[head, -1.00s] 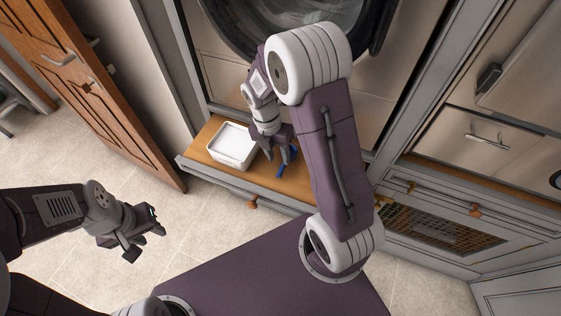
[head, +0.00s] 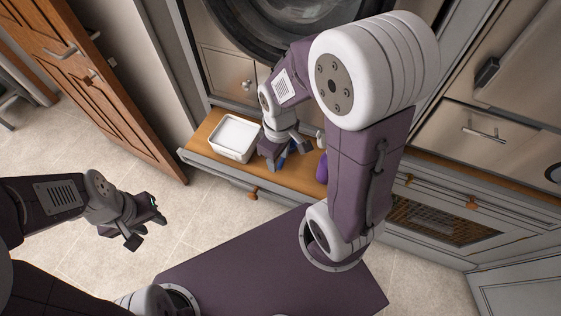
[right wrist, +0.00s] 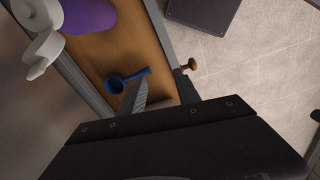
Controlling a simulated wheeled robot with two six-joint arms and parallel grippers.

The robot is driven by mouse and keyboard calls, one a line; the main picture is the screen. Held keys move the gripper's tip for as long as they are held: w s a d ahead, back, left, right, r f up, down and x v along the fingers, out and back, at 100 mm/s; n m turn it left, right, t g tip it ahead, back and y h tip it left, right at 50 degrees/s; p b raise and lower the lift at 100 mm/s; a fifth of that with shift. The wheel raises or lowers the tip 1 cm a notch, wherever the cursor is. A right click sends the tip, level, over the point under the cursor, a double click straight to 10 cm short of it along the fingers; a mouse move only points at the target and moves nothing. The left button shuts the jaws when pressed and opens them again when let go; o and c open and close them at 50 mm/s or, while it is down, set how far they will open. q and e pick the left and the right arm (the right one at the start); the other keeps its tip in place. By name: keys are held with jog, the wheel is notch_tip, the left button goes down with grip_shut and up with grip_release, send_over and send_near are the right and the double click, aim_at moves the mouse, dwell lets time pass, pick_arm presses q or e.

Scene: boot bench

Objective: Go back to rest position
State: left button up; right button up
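My right gripper (head: 284,158) is over the wooden bench top beside the white tub, with its fingers apart and nothing seen between them. In the right wrist view its two fingertips (right wrist: 161,92) are spread. A blue scoop (right wrist: 118,82) lies on the bench close to one finger, apparently not held; in the head view the gripper mostly hides it. My left gripper (head: 146,226) hangs over the tiled floor at the left, open and empty.
A white tub (head: 235,136) stands on the wooden bench (head: 205,131). A purple bottle (right wrist: 88,14) with white parts is beside the scoop. A front-loading washer (head: 270,25) is behind. A wooden door (head: 100,90) stands open at left; the floor there is clear.

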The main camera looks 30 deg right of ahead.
jog(key=m, duration=0.2)
jog(key=s+m, duration=0.1)
jog(key=m, duration=0.1)
jog(key=s+m, duration=0.1)
jog(key=m, duration=0.1)
jog(key=shift+s+a+f+t, duration=0.1)
jog(key=shift+a+f+t, duration=0.1)
jog(key=shift+t, duration=0.1)
notch_tip(320, 180, up, 4)
jog(key=p, duration=0.3)
jog(key=shift+f+p, duration=0.1)
jog(key=shift+p, duration=0.3)
